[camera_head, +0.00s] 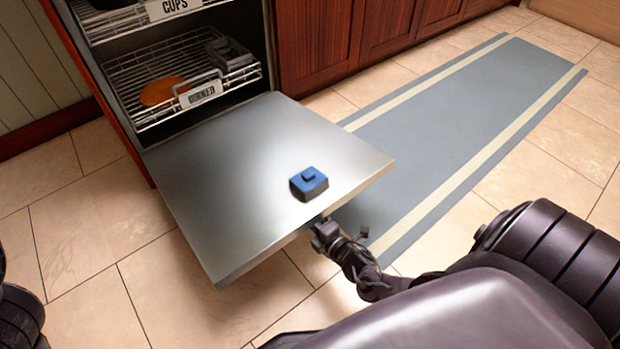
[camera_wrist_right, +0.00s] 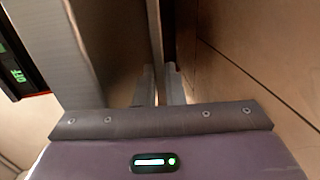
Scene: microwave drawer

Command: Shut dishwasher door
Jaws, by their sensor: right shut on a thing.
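The dishwasher door (camera_head: 240,165) hangs open, lowered to nearly flat, its grey inner face up. A small blue block (camera_head: 308,184) sits on it near the front edge. My right gripper (camera_head: 321,226) is at the door's front edge, partly hidden below it. In the right wrist view the right gripper (camera_wrist_right: 160,88) is shut on a narrow part of the dishwasher door (camera_wrist_right: 155,45), whether handle or edge I cannot tell. My left gripper is out of view.
The upper rack is labelled CUPS. Wooden cabinets (camera_head: 385,30) stand right. A blue-grey runner (camera_head: 465,125) lies on the tiles.

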